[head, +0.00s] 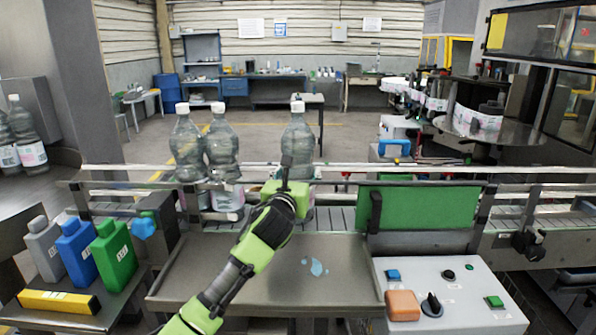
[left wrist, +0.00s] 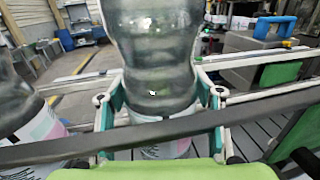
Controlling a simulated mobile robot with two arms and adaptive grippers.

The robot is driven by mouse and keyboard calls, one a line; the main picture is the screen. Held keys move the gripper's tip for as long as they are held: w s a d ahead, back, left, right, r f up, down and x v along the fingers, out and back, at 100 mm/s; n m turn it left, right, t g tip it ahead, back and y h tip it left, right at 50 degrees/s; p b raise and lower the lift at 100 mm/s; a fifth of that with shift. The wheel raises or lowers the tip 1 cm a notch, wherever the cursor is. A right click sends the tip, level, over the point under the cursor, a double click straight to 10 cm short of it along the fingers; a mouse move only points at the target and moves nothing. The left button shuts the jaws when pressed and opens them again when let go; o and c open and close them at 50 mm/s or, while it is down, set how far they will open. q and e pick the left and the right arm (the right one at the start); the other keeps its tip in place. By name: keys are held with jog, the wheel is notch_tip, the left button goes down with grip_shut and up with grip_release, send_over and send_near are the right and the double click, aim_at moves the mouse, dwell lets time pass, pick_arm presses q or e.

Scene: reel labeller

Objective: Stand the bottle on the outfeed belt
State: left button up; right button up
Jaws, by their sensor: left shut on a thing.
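A clear bottle (head: 297,135) with a white cap is upright over the slatted belt (head: 340,217), behind the front guard rail. My left gripper (head: 287,188) reaches it from the front and is shut on it. In the left wrist view the bottle (left wrist: 152,60) is between the two fingers, which press its sides. The rail (left wrist: 120,138) crosses in front of its lower part, and a pale label shows below. The bottle's base is hidden, so I cannot tell whether it touches the belt. My right gripper is not in view.
Two similar bottles (head: 188,145) (head: 221,145) stand close together on the belt to the left. A green panel (head: 420,220) stands right of my gripper. A grey tray (head: 200,285) and a control box (head: 455,300) are in front. Coloured containers (head: 78,250) stand at left.

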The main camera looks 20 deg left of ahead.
pick_arm(q)
jog(key=shift+r, duration=0.45)
jog(key=o, duration=1.9)
jog(key=shift+f, duration=0.5)
jog(key=shift+o, duration=1)
jog(key=shift+s, duration=0.1)
jog(key=shift+s+r, duration=0.1)
jog(key=shift+r, duration=0.05)
jog(key=s+d+b, duration=0.1)
jog(key=s+b, duration=0.1)
jog(key=s, duration=1)
jog(key=shift+w+d, duration=0.1)
